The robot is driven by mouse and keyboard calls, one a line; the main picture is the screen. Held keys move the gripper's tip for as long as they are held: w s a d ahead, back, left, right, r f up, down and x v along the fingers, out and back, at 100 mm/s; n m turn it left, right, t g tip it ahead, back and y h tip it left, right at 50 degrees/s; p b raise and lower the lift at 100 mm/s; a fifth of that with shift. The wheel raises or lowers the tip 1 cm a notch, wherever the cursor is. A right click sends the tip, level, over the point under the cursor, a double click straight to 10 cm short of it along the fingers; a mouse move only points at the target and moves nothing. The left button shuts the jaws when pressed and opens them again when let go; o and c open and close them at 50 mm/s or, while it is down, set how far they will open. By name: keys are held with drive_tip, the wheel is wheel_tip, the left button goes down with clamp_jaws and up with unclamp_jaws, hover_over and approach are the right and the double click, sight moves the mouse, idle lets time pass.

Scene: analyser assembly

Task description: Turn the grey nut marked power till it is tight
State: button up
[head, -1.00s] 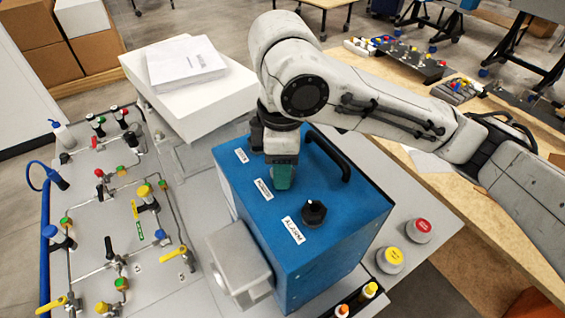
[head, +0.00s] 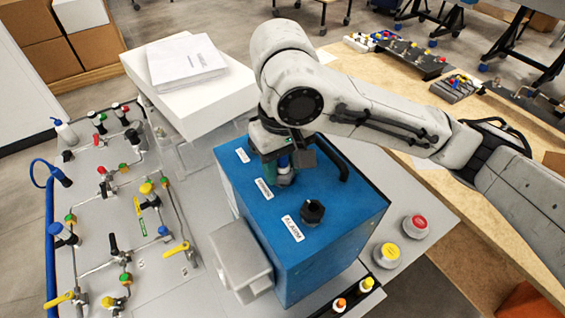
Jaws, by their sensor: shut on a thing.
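The blue analyser box (head: 335,235) stands on a grey bench, with three white labels on its top. The front label reads ALARM and has a black knob (head: 312,212) beside it. The middle label (head: 264,189) is too small to read surely. My gripper (head: 284,170) points down beside this middle label, shut on the grey nut (head: 285,180) on the box top. Only a small part of the nut shows between the fingers; the fingers and wrist hide the rest.
A black handle (head: 328,157) stands on the box close to the right of my gripper. A valve panel (head: 95,235) is at the left, a white box with papers (head: 187,62) behind. Red (head: 415,226) and yellow (head: 387,256) buttons are at the right.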

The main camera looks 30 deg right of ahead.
drive_tip(key=m, duration=0.8)
drive_tip(key=shift+m, duration=0.4)
drive_tip(key=o, duration=0.7)
drive_tip(key=shift+m, duration=0.5)
drive_tip(key=shift+o, duration=1.4)
drive_tip(key=shift+r, duration=0.1)
drive_tip(key=shift+r, duration=4.95)
